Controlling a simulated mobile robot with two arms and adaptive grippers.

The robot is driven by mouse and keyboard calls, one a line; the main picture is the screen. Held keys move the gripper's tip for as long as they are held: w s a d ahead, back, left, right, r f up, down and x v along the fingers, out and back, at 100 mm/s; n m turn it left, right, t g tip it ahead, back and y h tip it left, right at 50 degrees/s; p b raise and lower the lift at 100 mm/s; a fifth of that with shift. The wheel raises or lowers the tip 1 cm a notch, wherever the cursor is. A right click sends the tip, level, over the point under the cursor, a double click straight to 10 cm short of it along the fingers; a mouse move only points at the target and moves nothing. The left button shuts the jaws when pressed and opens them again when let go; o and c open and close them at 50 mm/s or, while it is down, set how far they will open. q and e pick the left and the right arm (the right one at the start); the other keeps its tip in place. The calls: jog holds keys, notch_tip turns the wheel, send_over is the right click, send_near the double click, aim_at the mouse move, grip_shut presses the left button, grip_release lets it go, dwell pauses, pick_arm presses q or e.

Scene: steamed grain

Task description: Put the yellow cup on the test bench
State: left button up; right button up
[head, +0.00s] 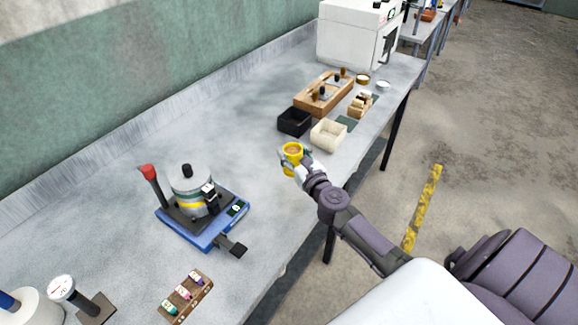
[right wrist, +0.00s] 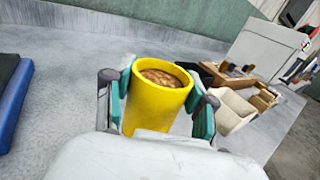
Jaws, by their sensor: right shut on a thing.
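The yellow cup (head: 291,157) is upright over the grey test bench (head: 225,135), left of the cream bin. My right gripper (head: 295,163) is shut on the cup. In the right wrist view the yellow cup (right wrist: 158,98) stands between the two teal-padded fingers (right wrist: 162,104), with brown grain-like contents near its rim. The cup's lower part is hidden by my gripper, so I cannot tell whether it touches the bench. My left gripper is not in view.
A black bin (head: 294,121) and a cream bin (head: 328,134) stand just beyond the cup. A blue device with a metal pot (head: 192,184) is at the left. A vial rack (head: 186,296) lies in front. Bench surface between them is clear.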

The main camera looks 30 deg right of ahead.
jog(key=shift+w+a+f, duration=0.15)
jog(key=shift+w+f, duration=0.35)
jog(key=shift+w, duration=0.1)
notch_tip(320, 180, down, 4)
jog(key=b, duration=0.3)
jog(key=shift+b, duration=0.3)
jog(key=shift+r, duration=0.1)
jog(key=o, duration=1.2)
jog(key=shift+o, duration=0.2)
